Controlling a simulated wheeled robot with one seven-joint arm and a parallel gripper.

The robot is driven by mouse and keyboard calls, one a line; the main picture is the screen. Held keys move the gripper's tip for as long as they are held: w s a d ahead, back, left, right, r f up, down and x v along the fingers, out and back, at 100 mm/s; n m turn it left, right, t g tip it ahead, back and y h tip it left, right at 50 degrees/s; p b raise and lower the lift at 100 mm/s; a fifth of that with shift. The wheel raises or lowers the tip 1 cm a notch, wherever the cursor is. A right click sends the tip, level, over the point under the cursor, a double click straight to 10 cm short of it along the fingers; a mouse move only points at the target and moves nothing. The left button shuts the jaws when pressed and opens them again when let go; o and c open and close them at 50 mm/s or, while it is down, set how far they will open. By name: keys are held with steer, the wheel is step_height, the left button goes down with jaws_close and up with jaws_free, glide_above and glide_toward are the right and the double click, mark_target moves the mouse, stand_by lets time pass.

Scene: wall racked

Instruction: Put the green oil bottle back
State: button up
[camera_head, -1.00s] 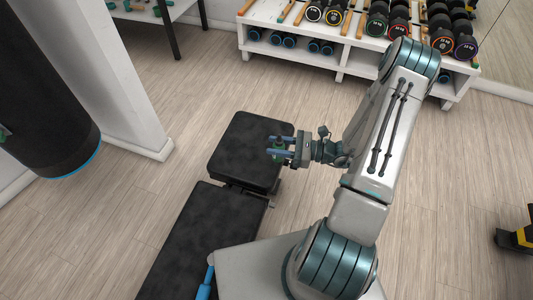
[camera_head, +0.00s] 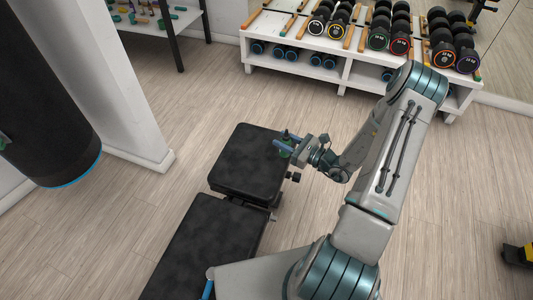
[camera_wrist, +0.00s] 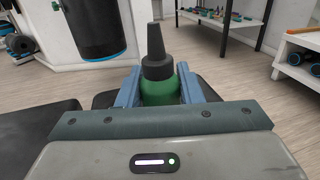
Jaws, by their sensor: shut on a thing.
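The green oil bottle (camera_wrist: 160,88) has a dark pointed nozzle cap and stands upright between my gripper's fingers in the wrist view. My gripper (camera_head: 285,143) is shut on it and holds it over the black padded bench (camera_head: 250,160). In the head view only a little green of the bottle shows between the fingers. A shelf table (camera_head: 181,20) at the top left carries several small bottles and items (camera_head: 147,10); it also shows at the upper right of the wrist view (camera_wrist: 228,22).
A white dumbbell rack (camera_head: 345,60) stands at the back with several dumbbells (camera_head: 378,35). A black punching bag (camera_head: 45,100) hangs at left beside a white pillar (camera_head: 115,75). Bare wooden floor (camera_head: 200,100) lies between bench, pillar and rack.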

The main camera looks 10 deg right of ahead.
steer(key=shift+w+a+f+b, duration=0.3)
steer(key=shift+w+a+f, duration=0.3)
steer(key=shift+a+f, duration=0.5)
steer(key=shift+w+a+f+b, duration=0.25)
steer(key=shift+w+a+f, duration=0.45)
steer(key=shift+f, duration=0.75)
steer(key=shift+w+a+f+b, duration=0.3)
steer(key=shift+w+a+f, duration=0.25)
steer(key=shift+a+f, duration=0.55)
steer(key=shift+d+f, duration=0.15)
steer(key=shift+f, duration=0.05)
steer(key=shift+f, duration=0.15)
steer(key=o, duration=1)
steer(key=shift+d, duration=0.1)
